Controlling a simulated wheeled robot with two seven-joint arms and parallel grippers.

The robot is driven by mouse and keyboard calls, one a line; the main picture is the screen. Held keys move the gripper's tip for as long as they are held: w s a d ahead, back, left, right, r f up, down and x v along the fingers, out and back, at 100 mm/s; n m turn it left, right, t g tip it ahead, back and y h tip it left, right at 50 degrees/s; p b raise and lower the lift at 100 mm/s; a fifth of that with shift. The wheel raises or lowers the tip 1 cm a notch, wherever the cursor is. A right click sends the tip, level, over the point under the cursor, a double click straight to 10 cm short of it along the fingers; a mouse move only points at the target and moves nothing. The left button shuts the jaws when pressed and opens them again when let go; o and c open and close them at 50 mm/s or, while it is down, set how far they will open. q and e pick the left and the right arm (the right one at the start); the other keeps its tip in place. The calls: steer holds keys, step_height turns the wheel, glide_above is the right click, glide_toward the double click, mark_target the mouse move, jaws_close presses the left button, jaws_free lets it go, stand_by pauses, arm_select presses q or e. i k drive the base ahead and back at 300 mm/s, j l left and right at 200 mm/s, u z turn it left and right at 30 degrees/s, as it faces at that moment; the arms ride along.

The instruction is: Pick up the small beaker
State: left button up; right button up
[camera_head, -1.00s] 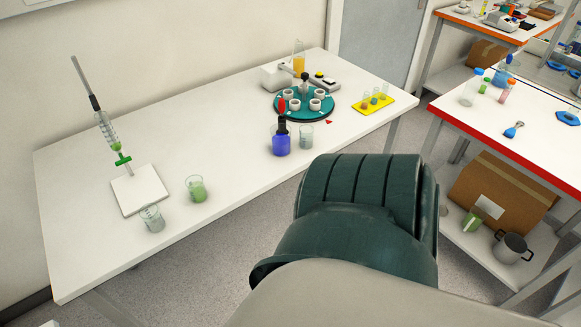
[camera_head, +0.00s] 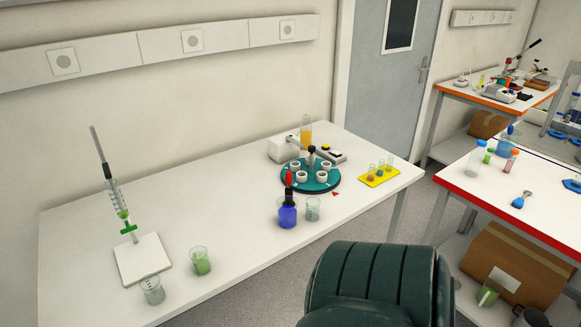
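Several small glass beakers stand upright on the white table (camera_head: 240,250). A clear beaker (camera_head: 152,290) is at the front left, by the white stand base. A beaker with green contents (camera_head: 201,261) is just right of it. A third, greyish beaker (camera_head: 313,209) stands beside a blue bottle with a red top (camera_head: 287,214). I cannot tell which one is the small beaker of the task. Neither gripper shows; only a dark green link of my own arm is at the bottom, right of centre.
A stand with a syringe-like tube (camera_head: 116,200) is at the table's left. A round teal tray with white cups (camera_head: 322,188) and a yellow rack with tubes (camera_head: 378,178) are at the right. The middle of the table is clear. A red-edged table (camera_head: 510,205) stands further right.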

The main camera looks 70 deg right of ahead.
mark_target(199, 258)
steer(key=l+z, duration=0.55)
steer(key=z, duration=0.15)
steer(key=i+l+z, duration=0.15)
steer(key=z, duration=0.2)
steer(key=l, duration=0.1)
